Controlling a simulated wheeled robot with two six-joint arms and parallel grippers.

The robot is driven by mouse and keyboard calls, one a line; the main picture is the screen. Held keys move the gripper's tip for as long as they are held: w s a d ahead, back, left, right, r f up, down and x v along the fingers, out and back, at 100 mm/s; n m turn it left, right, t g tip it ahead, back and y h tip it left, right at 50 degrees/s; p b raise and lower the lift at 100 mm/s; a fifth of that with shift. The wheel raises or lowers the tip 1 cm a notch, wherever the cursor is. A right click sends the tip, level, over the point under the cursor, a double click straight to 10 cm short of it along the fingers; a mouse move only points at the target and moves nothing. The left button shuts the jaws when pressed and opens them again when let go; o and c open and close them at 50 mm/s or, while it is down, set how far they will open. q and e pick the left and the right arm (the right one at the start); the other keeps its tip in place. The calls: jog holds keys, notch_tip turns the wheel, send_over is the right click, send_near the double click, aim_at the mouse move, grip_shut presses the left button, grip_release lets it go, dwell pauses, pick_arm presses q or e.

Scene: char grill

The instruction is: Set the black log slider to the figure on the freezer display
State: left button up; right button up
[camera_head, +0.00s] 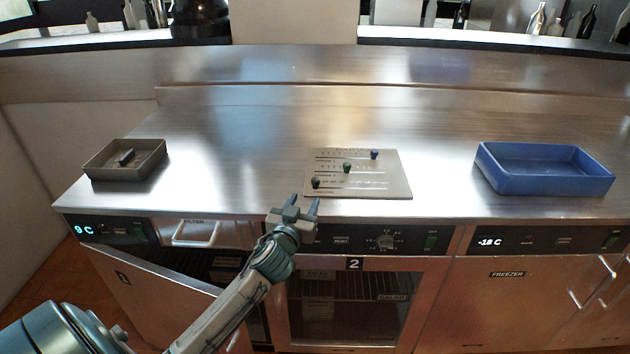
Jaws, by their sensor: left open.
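A grey slider board (400,185) lies on the steel counter. The black slider knob (315,183) is at the left end of the lowest track. The green knob (347,168) is near mid-track, and the blue knob (374,155) is toward the right of the top track. The scale figures are too small to read. My left gripper (300,203) is open and empty at the counter's front edge, just in front and left of the black knob. My right gripper is not in view.
An empty blue tray (545,185) stands at right. The counter around the board is clear.

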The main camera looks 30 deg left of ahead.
aim_at(315, 183)
pick_arm(q)
jog(key=x, duration=0.1)
jog(key=p+x, duration=0.1)
jog(key=x, duration=0.2)
jog(key=shift+w+a+r, duration=0.1)
jog(key=shift+w+r, duration=0.25)
jog(key=shift+w, duration=0.05)
jog(key=p+x, duration=0.1)
jog(key=x, duration=0.1)
jog(key=shift+w+a+f, duration=0.1)
jog(key=shift+w+f, duration=0.1)
jog(key=shift+w, duration=0.15)
jog(key=shift+w+a, duration=0.1)
jog(key=shift+w, duration=0.3)
jog(key=shift+w+a, duration=0.1)
jog(key=shift+w, duration=0.2)
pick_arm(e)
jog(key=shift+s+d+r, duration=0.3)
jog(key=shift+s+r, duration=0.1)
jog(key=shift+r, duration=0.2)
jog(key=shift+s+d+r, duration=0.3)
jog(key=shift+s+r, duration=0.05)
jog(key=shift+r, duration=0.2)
pick_arm(q)
grip_shut()
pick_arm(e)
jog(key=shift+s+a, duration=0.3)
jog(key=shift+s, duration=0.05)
